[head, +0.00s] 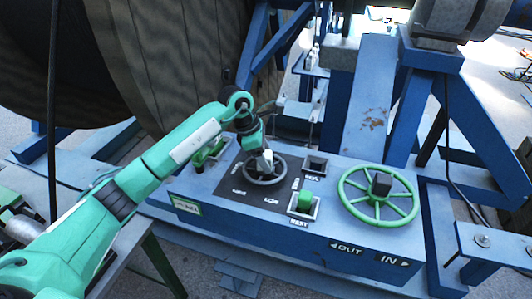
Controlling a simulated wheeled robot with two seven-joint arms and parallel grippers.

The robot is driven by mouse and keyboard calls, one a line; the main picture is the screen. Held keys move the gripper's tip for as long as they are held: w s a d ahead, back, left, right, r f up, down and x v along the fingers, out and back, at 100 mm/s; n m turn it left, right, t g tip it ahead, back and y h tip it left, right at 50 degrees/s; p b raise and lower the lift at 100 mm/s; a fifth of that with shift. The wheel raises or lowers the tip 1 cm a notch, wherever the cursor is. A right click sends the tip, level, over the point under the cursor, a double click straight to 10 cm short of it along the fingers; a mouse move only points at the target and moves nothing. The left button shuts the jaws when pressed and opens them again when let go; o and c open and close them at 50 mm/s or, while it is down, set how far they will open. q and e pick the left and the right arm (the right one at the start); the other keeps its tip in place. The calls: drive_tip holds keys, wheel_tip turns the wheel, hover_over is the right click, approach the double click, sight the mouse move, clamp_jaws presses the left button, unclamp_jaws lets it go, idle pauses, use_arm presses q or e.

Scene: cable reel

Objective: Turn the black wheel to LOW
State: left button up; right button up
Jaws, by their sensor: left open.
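The black wheel (267,181) is a small dark ring on a dark plate on top of the blue control box, left of its middle. Small white labels stand on the plate around the wheel, too small to read surely. My left gripper (266,163) reaches down from above at the wheel's far side. Its tips are over or at the wheel; I cannot tell whether they touch it. It is open, and it hides part of the wheel's rim and hub. My right gripper is not in view.
A larger green handwheel (378,197) stands to the right on the blue box (300,236). A green button (305,202) and a dark square button (316,164) sit between the wheels. A green lever (207,153) is at the left. The big cable reel (165,60) stands behind.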

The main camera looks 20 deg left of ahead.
use_arm(q)
drive_tip(key=shift+d+f, duration=0.15)
drive_tip(key=shift+f, duration=0.2)
clamp_jaws()
